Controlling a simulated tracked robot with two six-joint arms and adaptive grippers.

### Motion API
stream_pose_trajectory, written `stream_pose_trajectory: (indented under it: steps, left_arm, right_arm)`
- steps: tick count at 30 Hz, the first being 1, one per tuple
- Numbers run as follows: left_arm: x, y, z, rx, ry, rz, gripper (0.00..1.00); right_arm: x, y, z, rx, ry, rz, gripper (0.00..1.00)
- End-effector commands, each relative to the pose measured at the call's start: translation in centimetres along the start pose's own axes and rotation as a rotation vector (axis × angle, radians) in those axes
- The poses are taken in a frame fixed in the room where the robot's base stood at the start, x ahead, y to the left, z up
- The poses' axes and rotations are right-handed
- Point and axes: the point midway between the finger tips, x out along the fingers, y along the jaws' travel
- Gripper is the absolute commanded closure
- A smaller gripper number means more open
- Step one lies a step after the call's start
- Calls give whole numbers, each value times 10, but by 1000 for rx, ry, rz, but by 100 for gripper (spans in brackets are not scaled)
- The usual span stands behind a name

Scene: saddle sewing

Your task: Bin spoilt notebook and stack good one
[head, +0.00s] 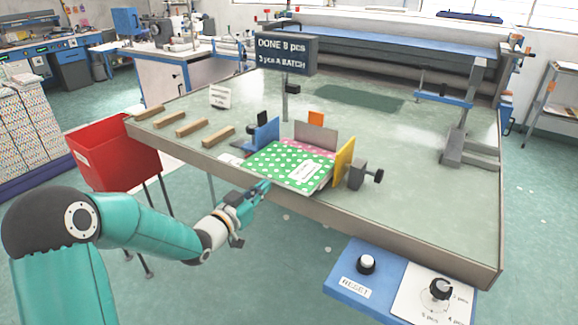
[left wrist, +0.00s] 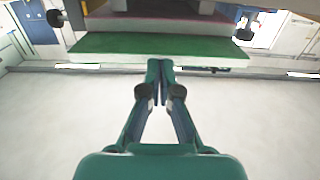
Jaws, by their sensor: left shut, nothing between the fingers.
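A green notebook (head: 270,161) with white dots and a white label lies in a holder at the table's front edge, its near part jutting toward me. A pink dotted notebook (head: 309,148) shows behind it, mostly covered. In the left wrist view the green cover (left wrist: 150,45) hangs above my fingers, with a pinkish layer (left wrist: 150,22) over it. My left gripper (head: 262,189) is shut and empty, just at or below the green notebook's near left edge; it also shows in the left wrist view (left wrist: 160,66). I cannot tell if it touches. My right gripper is out of view.
A red bin (head: 115,158) stands left of the table (head: 400,150). The holder has blue (head: 266,133), grey (head: 316,137) and yellow (head: 344,158) plates. Several wooden bars (head: 194,127) lie at the left. A blue control box (head: 385,285) sits at front right.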

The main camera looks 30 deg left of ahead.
Motion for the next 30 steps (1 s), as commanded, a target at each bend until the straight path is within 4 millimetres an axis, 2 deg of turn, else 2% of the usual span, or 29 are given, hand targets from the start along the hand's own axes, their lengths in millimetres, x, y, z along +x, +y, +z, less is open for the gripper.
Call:
stream_pose_trajectory:
  steps: [30]
  left_arm:
    - [24,0,0,0,1,0,100]
  right_arm:
    - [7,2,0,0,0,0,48]
